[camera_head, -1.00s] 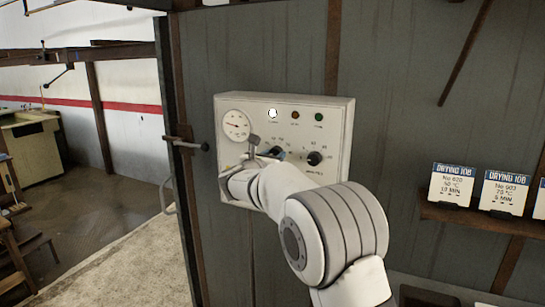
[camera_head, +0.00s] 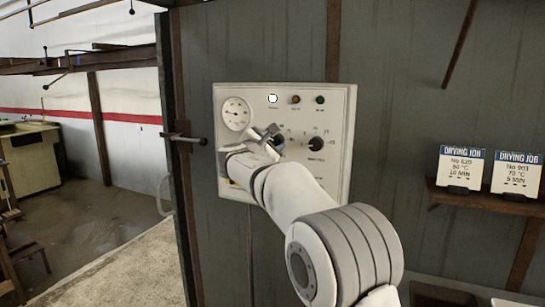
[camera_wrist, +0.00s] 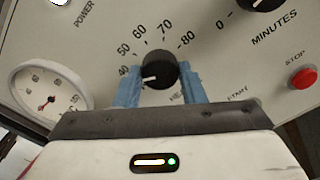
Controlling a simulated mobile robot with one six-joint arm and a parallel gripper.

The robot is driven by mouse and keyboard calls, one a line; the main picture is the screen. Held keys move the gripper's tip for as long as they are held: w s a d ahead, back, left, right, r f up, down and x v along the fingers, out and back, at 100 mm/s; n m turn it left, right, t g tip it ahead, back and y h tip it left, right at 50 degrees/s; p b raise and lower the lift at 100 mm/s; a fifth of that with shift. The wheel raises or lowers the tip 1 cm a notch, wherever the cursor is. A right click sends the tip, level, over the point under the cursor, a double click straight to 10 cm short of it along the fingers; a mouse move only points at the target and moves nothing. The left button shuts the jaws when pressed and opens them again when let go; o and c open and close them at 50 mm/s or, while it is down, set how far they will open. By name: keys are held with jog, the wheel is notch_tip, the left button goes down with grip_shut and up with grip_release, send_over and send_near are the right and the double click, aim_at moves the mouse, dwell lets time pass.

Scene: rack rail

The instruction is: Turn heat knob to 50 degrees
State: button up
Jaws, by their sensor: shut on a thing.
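The white control panel (camera_head: 335,105) is on the grey wall in the head view. The black heat knob (camera_wrist: 160,68) shows in the wrist view, with 40, 50, 60, 70 and 80 printed around it. Its white pointer is at its lower left, near or just below the 40. My gripper (camera_wrist: 158,85) has its blue fingers on both sides of this knob and is shut on it. In the head view, my gripper (camera_head: 272,136) is at the panel and partly covers the heat knob (camera_head: 278,142).
The black minutes knob (camera_head: 316,144) is right of the heat knob. A round gauge (camera_head: 236,114) is to the left. The red stop button (camera_wrist: 302,77) is at the right in the wrist view. Two drying job cards (camera_head: 461,168) stand on a shelf (camera_head: 440,194).

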jog(key=m+b, duration=0.4)
jog(key=shift+f+m, duration=0.25)
jog(key=shift+m, duration=0.05)
jog(key=shift+r+m+b, duration=0.15)
jog(key=shift+m+b, duration=1.3)
jog(key=shift+m, duration=0.45)
jog(key=o, duration=1)
jog(key=shift+r, duration=0.1)
jog(key=shift+s+a, duration=0.1)
jog(key=b+v, duration=0.2)
jog(key=v, duration=0.5)
jog(key=shift+s+a, duration=0.1)
jog(key=shift+s, duration=0.2)
